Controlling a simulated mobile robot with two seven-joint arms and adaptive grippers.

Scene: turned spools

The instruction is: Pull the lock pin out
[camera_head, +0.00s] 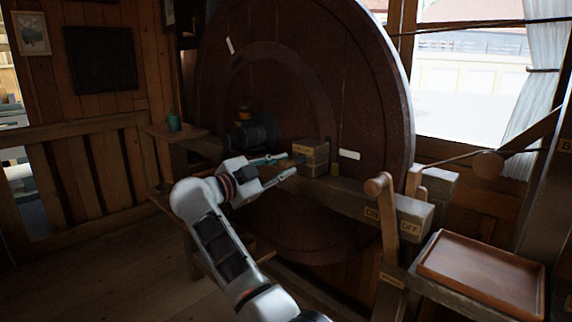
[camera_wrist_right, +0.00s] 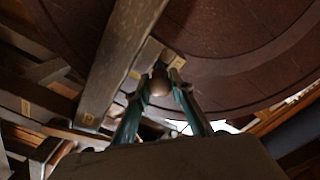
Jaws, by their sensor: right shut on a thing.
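My right gripper (camera_head: 286,166) reaches to a small labelled wooden block (camera_head: 311,150) in front of the big dark wheel (camera_head: 366,95). In the right wrist view the gripper's fingers (camera_wrist_right: 160,88) are on both sides of a round brown knob, which I take to be the lock pin (camera_wrist_right: 159,81). The gripper is shut on it. The knob sits close against a wooden block at the beam (camera_wrist_right: 122,62); how deep the pin sits is hidden. In the head view I cannot make the pin out between the fingers. My left gripper is not in view.
A wooden lever (camera_head: 385,215) stands at the right by the ON and OFF labels. A brown tray (camera_head: 482,272) rests on a stand at front right. A dark round machine part (camera_head: 254,133) is behind the gripper. A small shelf holds a teal cup (camera_head: 174,122).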

